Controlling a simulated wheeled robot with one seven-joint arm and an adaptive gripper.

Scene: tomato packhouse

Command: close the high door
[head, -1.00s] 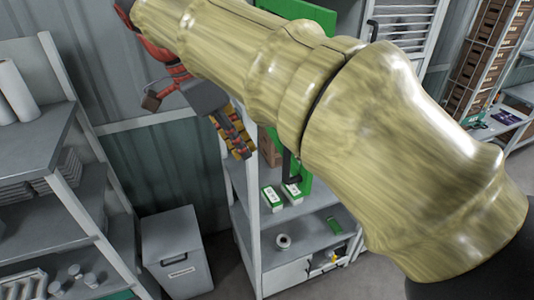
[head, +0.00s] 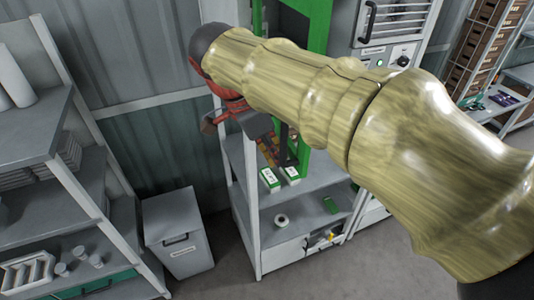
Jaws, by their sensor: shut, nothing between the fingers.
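The green door (head: 318,42) is at the upper shelf level of the grey unit, largely hidden behind my arm. Its black handle (head: 285,146) hangs low near the shelf. Whether the door stands open or closed I cannot tell. My gripper (head: 268,152) is shut and empty, close to the left of the handle; its red and dark wrist is above. The fingers are small and partly hidden, and I cannot tell whether they touch the door.
Two white-and-green boxes (head: 270,180) stand on the grey shelf (head: 318,198) below. A grey bin (head: 178,228) stands left of the unit. A laden rack (head: 45,150) fills the left side. A white control cabinet (head: 385,58) is at the upper right.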

